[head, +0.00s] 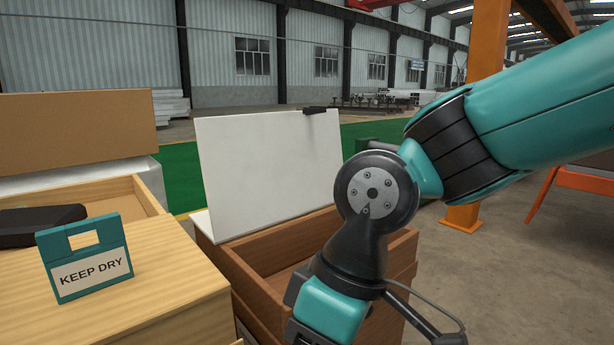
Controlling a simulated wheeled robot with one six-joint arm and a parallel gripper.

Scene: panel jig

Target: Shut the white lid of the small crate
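The white lid (268,170) of the small crate stands open, nearly upright, at the crate's back edge. A small dark piece (315,111) sits on the lid's top edge near its right corner. The small crate (246,279) is brown wood and open at the top. My arm crosses in front of its right part and hides much of its inside and front. My arm's teal wrist runs down to the bottom edge of the view, in front of the crate. My gripper's fingers do not show.
A light wooden surface (150,285) stands left of the crate. It bears a teal "KEEP DRY" sign (88,262) and a black object (38,224). A brown box (75,135) is behind it. An orange post (485,100) stands at the right.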

